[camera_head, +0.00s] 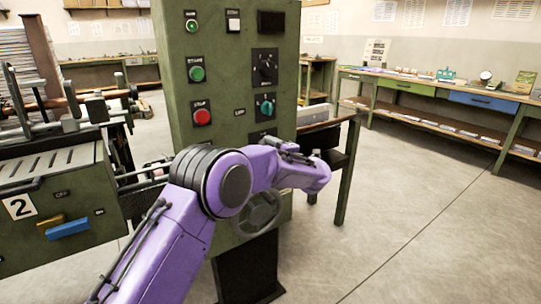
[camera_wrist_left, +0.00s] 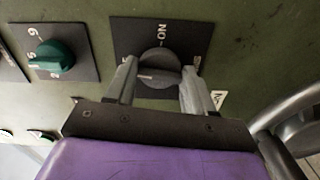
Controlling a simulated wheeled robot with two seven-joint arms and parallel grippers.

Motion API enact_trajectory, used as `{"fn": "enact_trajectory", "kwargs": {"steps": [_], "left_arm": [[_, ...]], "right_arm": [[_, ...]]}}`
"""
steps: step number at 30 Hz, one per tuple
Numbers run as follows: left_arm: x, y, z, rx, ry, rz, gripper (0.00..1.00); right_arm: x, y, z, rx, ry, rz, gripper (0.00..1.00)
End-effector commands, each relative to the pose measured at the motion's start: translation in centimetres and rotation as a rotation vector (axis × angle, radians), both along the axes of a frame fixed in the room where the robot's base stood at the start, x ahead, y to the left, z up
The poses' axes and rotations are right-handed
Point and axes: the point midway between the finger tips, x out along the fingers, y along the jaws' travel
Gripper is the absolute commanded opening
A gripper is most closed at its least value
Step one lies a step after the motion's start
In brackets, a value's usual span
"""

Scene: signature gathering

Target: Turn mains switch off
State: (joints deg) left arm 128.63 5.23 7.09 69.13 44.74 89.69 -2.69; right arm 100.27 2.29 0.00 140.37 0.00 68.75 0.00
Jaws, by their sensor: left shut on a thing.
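The mains switch is a dark round knob (camera_wrist_left: 158,64) on a black square plate marked ON, set in a green panel. My left gripper (camera_wrist_left: 158,78) has its two grey fingers on either side of this knob, shut on it. A pale mark shows on the knob, but I cannot tell which setting it points to. In the head view my purple left arm reaches to the green control cabinet (camera_head: 222,50). It hides the gripper and most of the switch plate (camera_head: 262,136), below the teal knob (camera_head: 266,107). My right gripper is not in view.
A green button (camera_head: 196,73), a red button (camera_head: 202,116) and another black knob (camera_head: 265,68) are on the same panel. A grey handwheel (camera_head: 258,213) is below the arm. A machine stands left; a long workbench (camera_head: 440,88) stands right, with open floor before it.

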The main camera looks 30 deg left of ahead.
Motion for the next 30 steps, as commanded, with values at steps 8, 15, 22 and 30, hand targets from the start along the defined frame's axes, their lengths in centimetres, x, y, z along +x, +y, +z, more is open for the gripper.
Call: {"fn": "enact_trajectory", "kwargs": {"steps": [8, 15, 22, 30], "left_arm": [[-0.01, -0.02, -0.17, -0.043, -0.098, 0.0, 0.23], [-0.01, -0.04, -0.07, -0.055, -0.128, 0.0, 0.23], [-0.02, -0.03, -0.05, -0.056, -0.13, 0.0, 0.23], [-0.01, -0.02, -0.04, -0.055, -0.129, 0.0, 0.78]], "right_arm": [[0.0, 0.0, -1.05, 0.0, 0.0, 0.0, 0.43], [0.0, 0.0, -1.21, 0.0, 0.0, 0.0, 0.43], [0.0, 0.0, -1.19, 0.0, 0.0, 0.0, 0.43], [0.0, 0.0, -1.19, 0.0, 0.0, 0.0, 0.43]]}}
